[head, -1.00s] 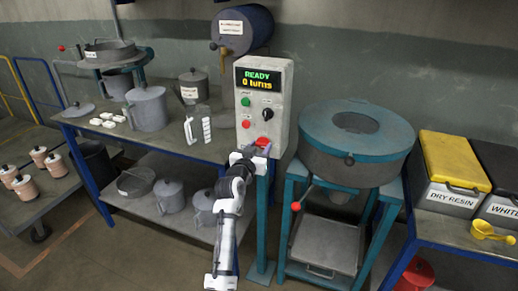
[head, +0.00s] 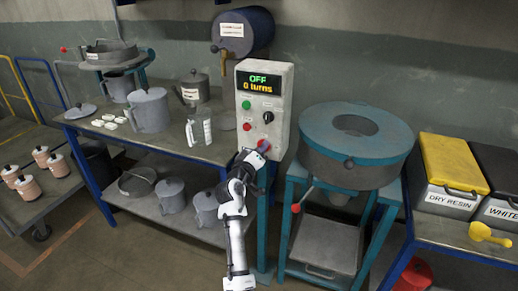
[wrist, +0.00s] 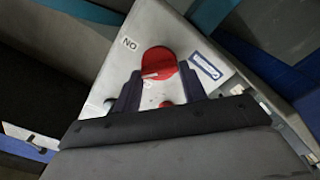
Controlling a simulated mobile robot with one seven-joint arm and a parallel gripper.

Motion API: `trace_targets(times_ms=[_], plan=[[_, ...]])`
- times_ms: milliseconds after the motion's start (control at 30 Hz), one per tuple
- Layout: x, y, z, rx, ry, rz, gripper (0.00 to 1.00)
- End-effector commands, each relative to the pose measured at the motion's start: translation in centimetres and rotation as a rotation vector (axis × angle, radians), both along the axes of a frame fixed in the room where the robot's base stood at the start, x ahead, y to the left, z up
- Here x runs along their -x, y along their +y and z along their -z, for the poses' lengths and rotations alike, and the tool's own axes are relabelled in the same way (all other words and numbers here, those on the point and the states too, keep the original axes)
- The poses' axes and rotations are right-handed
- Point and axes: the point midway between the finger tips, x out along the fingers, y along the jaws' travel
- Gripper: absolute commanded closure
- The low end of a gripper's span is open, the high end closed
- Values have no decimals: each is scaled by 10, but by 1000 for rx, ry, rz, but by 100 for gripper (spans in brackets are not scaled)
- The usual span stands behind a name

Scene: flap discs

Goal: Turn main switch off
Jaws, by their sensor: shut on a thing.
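The control box (head: 281,100) stands upright, and its display (head: 261,84) reads "OFF" and "0 turns". The main switch is a red round knob (wrist: 158,62) with a pale mark, seen in the wrist view on the box's grey side between a "NO" label (wrist: 129,43) and a blue-and-white label (wrist: 207,66). My gripper (wrist: 160,88) is shut on the knob, with one dark finger on each side. In the head view my gripper (head: 259,152) is at the lower front of the box and hides most of the knob.
The box front has a green button (head: 246,105), a red button (head: 247,126) and a black selector (head: 268,117). A workbench (head: 175,144) with pots is at left. A teal machine (head: 357,138) with a red-tipped lever (head: 296,208) stands close at right.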

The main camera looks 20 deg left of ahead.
Motion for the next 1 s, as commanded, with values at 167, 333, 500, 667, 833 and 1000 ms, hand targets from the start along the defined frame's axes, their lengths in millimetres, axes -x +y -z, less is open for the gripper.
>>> trace_targets(times_ms=[167, 333, 500, 667, 833, 1000], plan=[[-1, 0, -2, 170, 0, 0, 81], [0, 1, -2, 327, -1, -1, 81], [0, 1, -1, 467, -1, -2, 81], [0, 2, 0, 572, -1, -2, 81], [0, 2, 0, 651, -2, -2, 81], [0, 2, 1, 695, -2, -2, 81]])
